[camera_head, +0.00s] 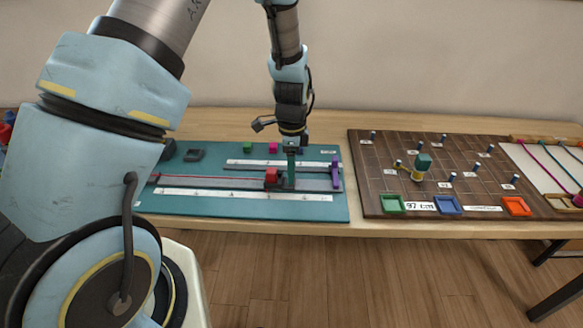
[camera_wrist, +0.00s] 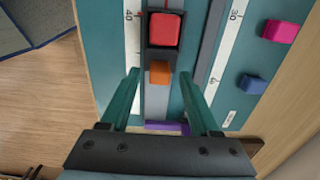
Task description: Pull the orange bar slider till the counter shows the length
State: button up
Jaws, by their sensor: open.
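The orange bar slider, a small orange block (camera_wrist: 159,74), lies over the grey track (camera_wrist: 156,102) in the wrist view, just below a red block (camera_wrist: 165,29) in a dark housing. My gripper (camera_wrist: 161,76) is open, with one teal finger on each side of the orange block and gaps showing. In the head view my gripper (camera_head: 291,184) points down over the teal board (camera_head: 180,205), right of the red block (camera_head: 271,176); the orange block is hidden there. A display reading "97" and a blurred unit (camera_head: 419,206) is on the brown board; I cannot tell whether it is the counter.
White scales (camera_head: 240,195) flank the track. A purple bar (camera_head: 336,172) stands across its right end. Green and pink blocks (camera_head: 273,148) sit along the back. The brown board (camera_head: 380,165), with pegs and coloured trays, lies to the right.

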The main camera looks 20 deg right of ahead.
jog(key=shift+f, duration=0.65)
jog(key=shift+c, duration=0.3)
grip_shut()
dwell(0.7)
